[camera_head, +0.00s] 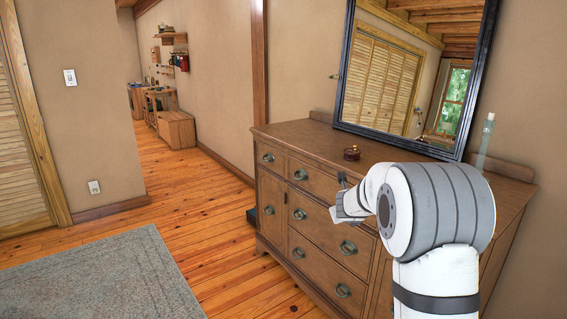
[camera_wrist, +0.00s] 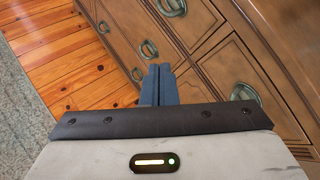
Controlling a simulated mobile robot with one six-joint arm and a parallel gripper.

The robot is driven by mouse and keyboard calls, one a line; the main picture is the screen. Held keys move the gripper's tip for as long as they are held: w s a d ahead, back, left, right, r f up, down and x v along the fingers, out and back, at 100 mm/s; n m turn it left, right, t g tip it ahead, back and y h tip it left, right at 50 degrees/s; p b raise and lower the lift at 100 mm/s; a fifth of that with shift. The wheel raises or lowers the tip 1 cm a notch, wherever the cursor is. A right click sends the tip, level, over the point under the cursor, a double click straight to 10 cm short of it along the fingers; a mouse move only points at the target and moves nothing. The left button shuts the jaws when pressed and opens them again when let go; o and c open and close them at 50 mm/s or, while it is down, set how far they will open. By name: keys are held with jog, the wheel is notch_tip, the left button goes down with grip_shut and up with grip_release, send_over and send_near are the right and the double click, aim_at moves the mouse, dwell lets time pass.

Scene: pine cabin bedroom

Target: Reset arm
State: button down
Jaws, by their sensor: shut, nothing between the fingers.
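My white arm reaches in from the lower right in the head view, in front of the wooden dresser (camera_head: 320,134). My gripper (camera_head: 342,180) is in front of the dresser's drawers and its fingers are small in that view. In the wrist view my gripper (camera_wrist: 158,68) has its two blue-grey fingers side by side, shut with nothing between them. The drawer fronts and ring handles of the dresser (camera_wrist: 215,65) lie beyond the fingers. Part of the dresser's right side is hidden behind my arm.
A dark-framed mirror (camera_head: 385,75) stands on the dresser. A small reddish-brown pot (camera_head: 352,153) and a clear bottle (camera_head: 486,140) are on its top. A grey rug (camera_head: 100,278) lies at lower left.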

jog(key=s+a+r+n+g+y+p, duration=0.1)
jog(key=s+a+r+n+y+p, duration=0.2)
jog(key=s+a+r+n, duration=0.4)
jog(key=s+a+r+n+y+p, duration=0.25)
jog(key=s+a+r+n, duration=0.2)
jog(key=s+n, duration=0.45)
jog(key=s+d+n+g+h+p, duration=0.1)
jog(key=s+d+n+g+p, duration=0.1)
jog(key=s+n, duration=0.7)
jog(key=s+d+n+g+h+p, duration=0.1)
jog(key=s+n+g, duration=0.4)
jog(key=s, duration=1.3)
jog(key=d+n+p, duration=0.1)
jog(key=n+p, duration=0.1)
jog(key=n, duration=0.2)
jog(key=shift+s, duration=0.2)
